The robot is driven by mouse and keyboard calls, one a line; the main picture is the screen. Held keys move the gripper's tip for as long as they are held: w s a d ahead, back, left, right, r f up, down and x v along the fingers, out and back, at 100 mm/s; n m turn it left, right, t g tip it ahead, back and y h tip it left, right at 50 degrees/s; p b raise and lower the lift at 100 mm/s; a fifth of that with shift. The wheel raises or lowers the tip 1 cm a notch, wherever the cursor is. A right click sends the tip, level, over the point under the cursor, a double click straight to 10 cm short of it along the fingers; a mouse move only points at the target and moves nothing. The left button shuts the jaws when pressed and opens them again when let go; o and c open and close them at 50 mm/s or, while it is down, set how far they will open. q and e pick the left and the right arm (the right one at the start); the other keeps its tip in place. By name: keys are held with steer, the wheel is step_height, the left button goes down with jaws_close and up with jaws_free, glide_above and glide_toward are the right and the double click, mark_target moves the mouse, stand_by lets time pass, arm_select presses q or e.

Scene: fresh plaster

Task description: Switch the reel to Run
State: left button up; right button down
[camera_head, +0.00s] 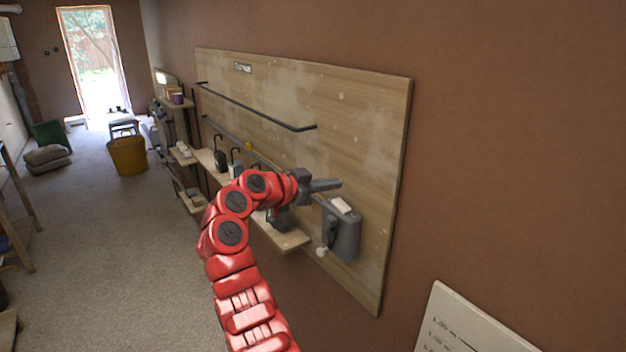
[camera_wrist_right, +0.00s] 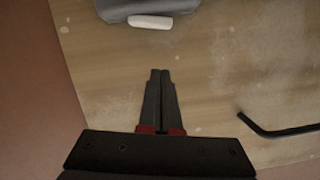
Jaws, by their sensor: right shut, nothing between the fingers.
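The reel looks to be the grey box (camera_head: 346,238) mounted low on the right part of the wooden board. It has a pale label or pad (camera_head: 341,205) on top and a small white knob (camera_head: 322,252) at its lower left. In the right wrist view a grey body (camera_wrist_right: 165,6) with a white bar (camera_wrist_right: 150,22) shows at the top edge, cut off. My right gripper (camera_head: 338,185) is shut and empty, just above the box in the picture and apart from it; its fingertips (camera_wrist_right: 160,72) point toward the white bar. Any Run marking is unreadable. My left gripper is out of view.
The wooden board (camera_head: 365,110) carries a long dark rail (camera_head: 255,106); a rail end (camera_wrist_right: 275,130) also shows in the wrist view. A shelf (camera_head: 290,238) with tools and padlocks runs below, partly behind my arm. A white sign (camera_head: 465,325) stands lower right.

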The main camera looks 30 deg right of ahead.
mark_target(341, 206)
steer(key=f, duration=0.1)
steer(key=f+p, duration=0.1)
steer(key=d+f, duration=0.1)
steer(key=shift+w+p, duration=0.3)
steer(key=shift+w, duration=0.1)
steer(key=shift+w+a+f, duration=0.1)
steer(key=shift+f, duration=0.5)
